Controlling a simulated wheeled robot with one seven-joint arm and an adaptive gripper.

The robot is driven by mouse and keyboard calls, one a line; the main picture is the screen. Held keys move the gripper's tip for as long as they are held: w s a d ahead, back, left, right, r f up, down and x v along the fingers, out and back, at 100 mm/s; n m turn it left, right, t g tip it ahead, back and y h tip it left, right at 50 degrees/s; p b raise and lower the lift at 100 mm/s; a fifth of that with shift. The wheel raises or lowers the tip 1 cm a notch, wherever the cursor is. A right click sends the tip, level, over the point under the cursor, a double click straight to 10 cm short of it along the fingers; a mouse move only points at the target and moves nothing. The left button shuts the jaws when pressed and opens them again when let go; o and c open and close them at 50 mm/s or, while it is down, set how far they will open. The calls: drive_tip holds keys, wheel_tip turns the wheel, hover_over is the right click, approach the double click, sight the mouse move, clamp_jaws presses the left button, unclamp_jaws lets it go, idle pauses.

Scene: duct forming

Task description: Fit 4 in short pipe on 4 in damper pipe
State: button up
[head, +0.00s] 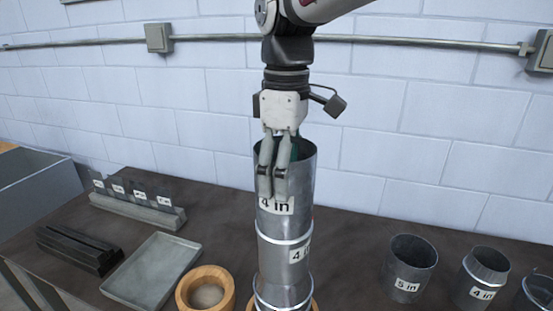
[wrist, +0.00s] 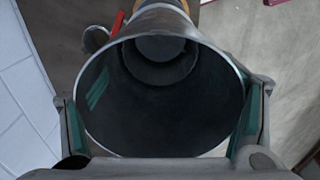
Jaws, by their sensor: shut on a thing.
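The 4 in short pipe (head: 299,185) is a grey metal tube with a "4 in" label, standing upright at the middle of the table. My gripper (head: 278,190) comes down from above and is shut on its upper part. In the wrist view the pipe's open mouth (wrist: 165,100) lies between the two green-padded fingers. Directly below it is the 4 in damper pipe (head: 285,262), also labelled "4 in". The two look in line and meeting at a bright ring; how far one sits over the other cannot be told. A red handle (wrist: 117,25) shows beyond the rim in the wrist view.
A wooden ring (head: 206,277) and a shallow metal tray (head: 127,272) are left of the stack. Dark bars (head: 76,246) and a labelled rack (head: 136,210) lie farther left. A 5 in pipe (head: 409,262) and another 4 in pipe (head: 487,266) stand right. A wall is behind.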

drive_tip(key=o, duration=1.7)
wheel_tip(320, 180, up, 12)
drive_tip(key=shift+f, duration=0.1)
drive_tip(key=s+d+f+m+t, duration=0.2)
drive_tip(key=s+d+f+m, duration=0.2)
drive_tip(key=s+d+f, duration=0.1)
drive_tip(key=s+d+f+m+t, duration=0.1)
drive_tip(key=s+d+f+m, duration=0.4)
drive_tip(key=s+d+f+m+t, duration=0.2)
drive_tip(key=s+d+f+m, duration=0.2)
drive_tip(key=s+d+f, duration=0.1)
drive_tip(key=shift+s+d+m+t, duration=0.3)
drive_tip(key=shift+s+d+m, duration=0.1)
drive_tip(key=shift+d, duration=0.2)
